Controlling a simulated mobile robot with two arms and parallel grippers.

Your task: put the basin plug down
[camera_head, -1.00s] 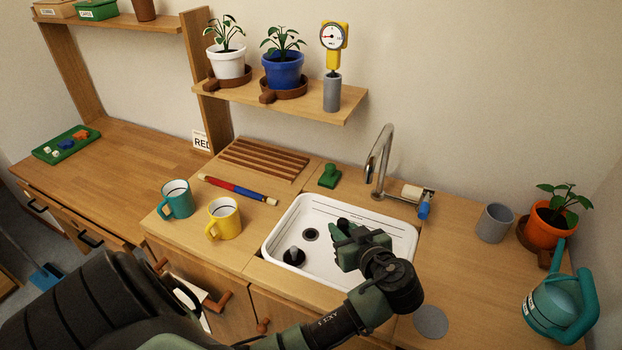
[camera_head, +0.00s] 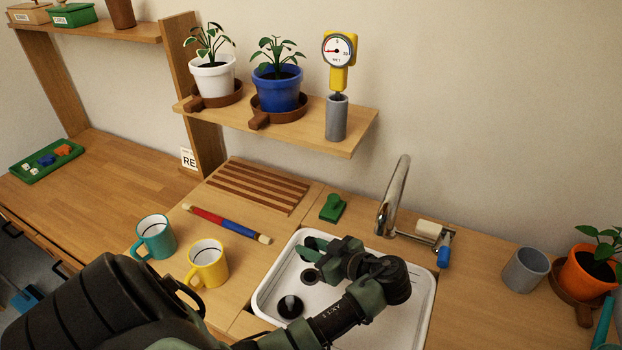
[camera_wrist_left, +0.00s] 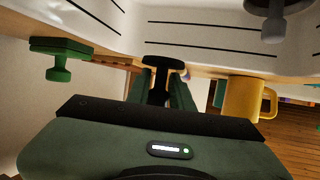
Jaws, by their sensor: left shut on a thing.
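My left gripper (camera_head: 308,250) is over the far left part of the white basin (camera_head: 428,300). It is shut on a black basin plug, seen best in the left wrist view (camera_wrist_left: 160,66) as a flat disc with a stem between the green fingers. In the head view the fingers mostly hide the plug. The dark drain hole (camera_head: 309,277) is in the basin floor, just nearer than the fingertips. Another dark, round piece (camera_head: 290,306) with a grey knob stands in the basin; the knob also shows in the left wrist view (camera_wrist_left: 273,28). My right gripper is out of view.
The tap (camera_head: 393,195) rises behind the basin, with a green stopper-like block (camera_head: 333,208) beside it. A yellow mug (camera_head: 207,265) and a teal mug (camera_head: 155,238) stand left of the basin. A grey cup (camera_head: 526,270) stands to the right.

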